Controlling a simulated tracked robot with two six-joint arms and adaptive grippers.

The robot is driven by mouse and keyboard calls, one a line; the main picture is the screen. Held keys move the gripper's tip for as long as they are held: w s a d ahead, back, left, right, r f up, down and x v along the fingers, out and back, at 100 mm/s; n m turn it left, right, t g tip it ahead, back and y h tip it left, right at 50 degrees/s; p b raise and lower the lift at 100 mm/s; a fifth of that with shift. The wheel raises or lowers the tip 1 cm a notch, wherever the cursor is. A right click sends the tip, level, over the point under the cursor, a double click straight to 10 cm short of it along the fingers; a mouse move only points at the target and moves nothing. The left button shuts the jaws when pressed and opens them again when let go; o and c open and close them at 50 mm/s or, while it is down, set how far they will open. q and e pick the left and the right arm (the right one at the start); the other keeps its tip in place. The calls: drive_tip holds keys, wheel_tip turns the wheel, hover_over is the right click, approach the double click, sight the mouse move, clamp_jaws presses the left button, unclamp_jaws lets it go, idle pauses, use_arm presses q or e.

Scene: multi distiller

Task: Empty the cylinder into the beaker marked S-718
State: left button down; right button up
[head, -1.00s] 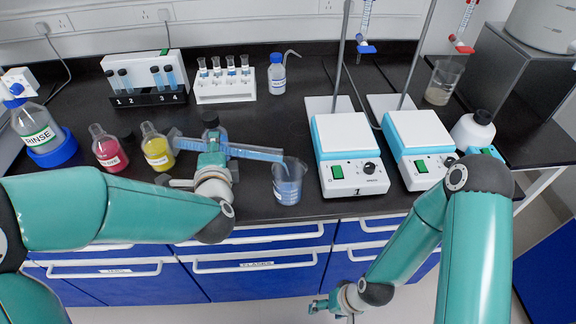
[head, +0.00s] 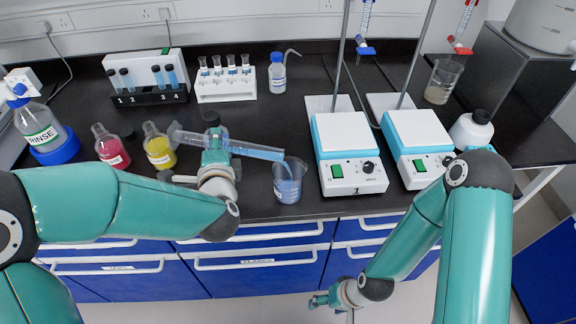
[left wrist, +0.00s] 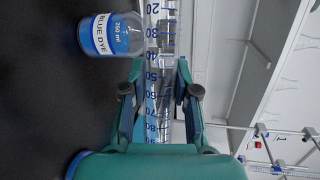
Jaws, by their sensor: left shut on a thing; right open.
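My left gripper (head: 215,152) is shut on the clear graduated cylinder (head: 255,150), which lies tilted with its mouth to the right and slightly down. Blue liquid shows along its right part, and a pale blue stream seems to run from its mouth. The mouth is over the beaker (head: 288,190), which stands on the bench with blue liquid in it; its label is too small to read. In the left wrist view the cylinder (left wrist: 158,75) shows its printed scale between the fingers. My right gripper (head: 318,302) is open and empty, low before the drawers.
A yellow bottle (head: 158,150) and a red bottle (head: 112,150) stand left of the cylinder. Hotplate 1 (head: 349,170) is close right of the beaker. Another beaker (head: 442,82) stands at the back right. A blue dye bottle (left wrist: 110,38) shows in the left wrist view.

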use_arm(q)
drive_tip(key=shift+r, duration=0.4)
